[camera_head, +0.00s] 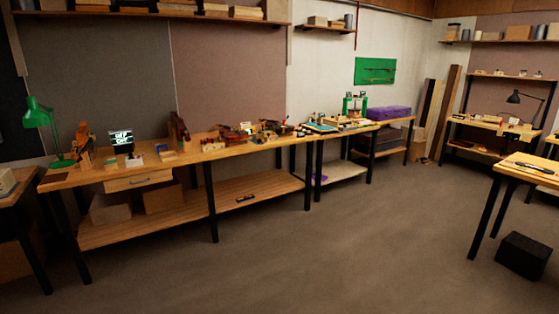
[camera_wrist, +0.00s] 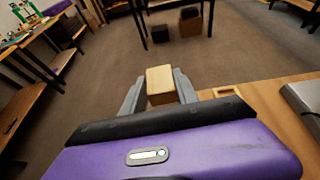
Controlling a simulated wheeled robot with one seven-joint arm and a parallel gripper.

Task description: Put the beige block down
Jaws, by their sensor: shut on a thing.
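The beige block (camera_wrist: 160,78) is a small block with a pale top and a browner lower side. It shows in the wrist view between the two grey fingers of my gripper (camera_wrist: 159,86). My gripper is shut on it, with one finger at each side. The block is seen against the grey floor, and nothing is seen touching its far side. My gripper and the held block do not show in the head view.
In the wrist view a wooden surface (camera_wrist: 276,100) lies at the right, with a grey object (camera_wrist: 302,104) on it. Open floor (camera_head: 330,240) lies in front.

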